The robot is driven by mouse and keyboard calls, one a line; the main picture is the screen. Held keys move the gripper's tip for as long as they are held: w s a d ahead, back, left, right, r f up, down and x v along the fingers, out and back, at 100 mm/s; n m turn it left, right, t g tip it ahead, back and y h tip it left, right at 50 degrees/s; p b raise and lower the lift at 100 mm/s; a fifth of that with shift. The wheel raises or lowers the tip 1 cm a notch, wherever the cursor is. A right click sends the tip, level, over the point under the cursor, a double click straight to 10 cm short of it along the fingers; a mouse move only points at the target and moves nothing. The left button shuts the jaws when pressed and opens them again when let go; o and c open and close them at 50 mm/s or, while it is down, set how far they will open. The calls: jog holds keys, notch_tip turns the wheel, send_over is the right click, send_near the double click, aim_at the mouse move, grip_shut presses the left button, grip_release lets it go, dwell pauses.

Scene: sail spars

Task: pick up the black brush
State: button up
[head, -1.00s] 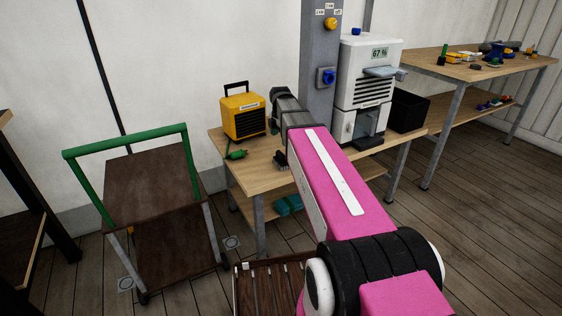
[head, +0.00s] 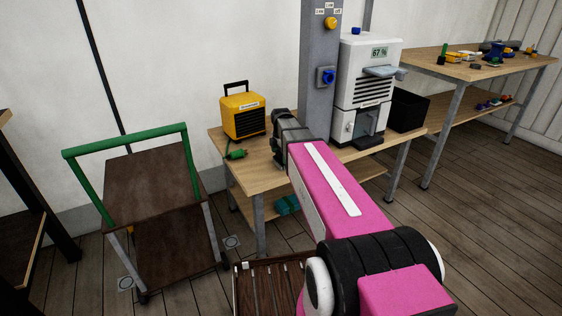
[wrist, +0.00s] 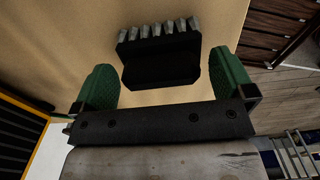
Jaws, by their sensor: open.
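The black brush (wrist: 160,68) lies on the wooden table top, seen in the wrist view with its grey bristle tufts along the upper edge. My gripper (wrist: 165,88) is open, with one green finger pad on each side of the brush and visible gaps between. The brush is not held. Whether the pads are down at the brush's height I cannot tell. In the head view my gripper (head: 280,157) is over the table's left part, and the brush is hidden behind my arm there.
A grey post (head: 320,60) rises behind my arm. A green-handled cart (head: 150,190) stands left of the bench.

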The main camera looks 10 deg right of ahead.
jog(key=c, duration=1)
jog(key=shift+r, duration=0.2)
jog(key=shift+r, duration=0.3)
notch_tip(320, 180, up, 3)
jog(key=shift+r, duration=0.2)
jog(key=s+a+r, duration=0.6)
jog(key=a+r, duration=0.1)
jog(key=a, duration=0.3)
jog(key=s+d+r+m, duration=0.1)
jog(key=d+m, duration=0.2)
jog(key=m, duration=0.4)
jog(key=s+d+r+m, duration=0.2)
jog(key=d+m, duration=0.1)
jog(key=m, duration=0.4)
jog(key=s+d+r+m, duration=0.1)
jog(key=s+d+m, duration=0.1)
jog(key=d+m, duration=0.2)
jog(key=shift+r+m, duration=0.15)
jog(key=shift+m, duration=0.75)
jog(key=shift+r+m, duration=0.15)
jog(key=shift+m, duration=0.75)
